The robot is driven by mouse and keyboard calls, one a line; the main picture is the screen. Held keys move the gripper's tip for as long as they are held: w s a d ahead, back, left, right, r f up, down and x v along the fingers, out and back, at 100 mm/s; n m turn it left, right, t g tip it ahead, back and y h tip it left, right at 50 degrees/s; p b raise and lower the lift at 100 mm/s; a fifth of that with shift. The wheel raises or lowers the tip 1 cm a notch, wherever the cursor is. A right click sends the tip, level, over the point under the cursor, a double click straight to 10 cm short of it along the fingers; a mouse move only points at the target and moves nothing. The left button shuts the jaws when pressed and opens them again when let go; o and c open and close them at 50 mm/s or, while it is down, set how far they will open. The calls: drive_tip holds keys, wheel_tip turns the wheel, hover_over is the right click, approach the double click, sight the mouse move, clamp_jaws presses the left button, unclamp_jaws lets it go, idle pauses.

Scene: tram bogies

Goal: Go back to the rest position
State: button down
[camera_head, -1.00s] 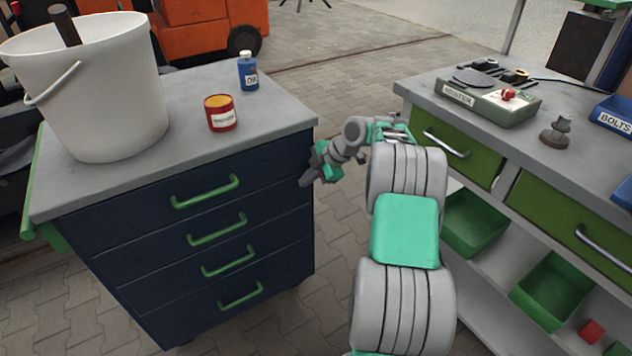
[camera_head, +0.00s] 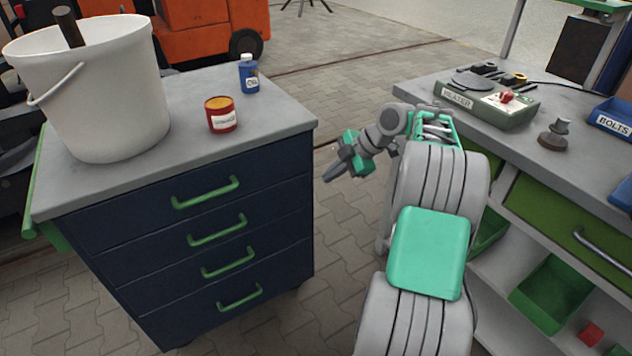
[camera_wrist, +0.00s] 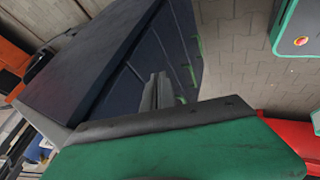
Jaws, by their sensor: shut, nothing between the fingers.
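My gripper (camera_head: 333,174) is shut and empty in the head view. It hangs in the gap between the dark blue drawer cabinet (camera_head: 200,230) and the workbench on the right, apart from both. My arm reaches up from the bottom of the head view, bent toward the left at the wrist. In the wrist view my gripper's fingers (camera_wrist: 158,90) show close together, with the dark cabinet (camera_wrist: 110,60) and paving behind them.
A white bucket (camera_head: 90,95), a red tin (camera_head: 220,115) and a blue bottle (camera_head: 249,74) stand on the cabinet. The workbench (camera_head: 440,95) carries a heater box (camera_head: 490,103) and a blue bolts bin (camera_head: 612,118). Paved floor (camera_head: 320,250) lies clear between them.

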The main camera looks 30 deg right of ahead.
drive_tip(key=s+a+r+m+h+p, duration=0.1)
drive_tip(key=s+a+r+m+p, duration=0.1)
drive_tip(key=a+r+m+p, duration=0.25)
drive_tip(key=s+a+r+m+g+h+p, duration=0.1)
drive_tip(key=s+a+r+m+p, duration=0.15)
drive_tip(key=a+r, duration=0.4)
drive_tip(key=s+a+r+m+h+p, duration=0.1)
drive_tip(key=s+a+r+m+p, duration=0.15)
drive_tip(key=a+r+p, duration=0.3)
drive_tip(key=s+a+m+h+p, duration=0.1)
drive_tip(key=s+a+m+p, duration=0.1)
drive_tip(key=s+m, duration=0.2)
drive_tip(key=s+a+r+m+g+h+p, duration=0.1)
drive_tip(key=s+a+m+p, duration=0.1)
drive_tip(key=s, duration=0.9)
drive_tip(key=shift+s+a+r+m+p, duration=0.15)
drive_tip(key=shift+a+m+p, duration=0.15)
drive_tip(key=shift+m+p, duration=0.6)
